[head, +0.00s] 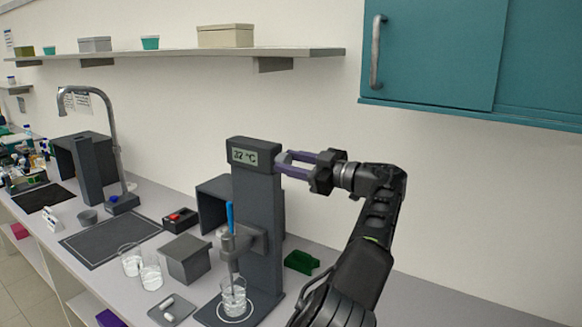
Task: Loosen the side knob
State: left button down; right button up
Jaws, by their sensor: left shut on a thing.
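The rig's dark column (257,235) stands upright on its base, with a display box (256,154) on top reading 32 °C or similar. My left gripper (284,163) reaches the right side of this box from the right. A clamp (253,240) on the column holds a blue-topped probe (230,217) whose tip is in a glass beaker (233,297) of clear liquid. My right gripper is not in view.
A grey box (187,259), two glass beakers (150,272) and a small tray (172,310) stand left of the rig. A shelf (180,54) and a teal cabinet (440,55) hang above.

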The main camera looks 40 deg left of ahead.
pick_arm(q)
jog(key=n+b, duration=0.1)
jog(key=n, duration=0.1)
jog(key=shift+f+n, duration=0.1)
jog(key=shift+n, duration=0.2)
jog(key=n+b, duration=0.1)
jog(key=n, duration=1.2)
jog(key=shift+b, duration=0.4)
jog(key=shift+n, duration=0.3)
jog(key=c, duration=0.9)
grip_release()
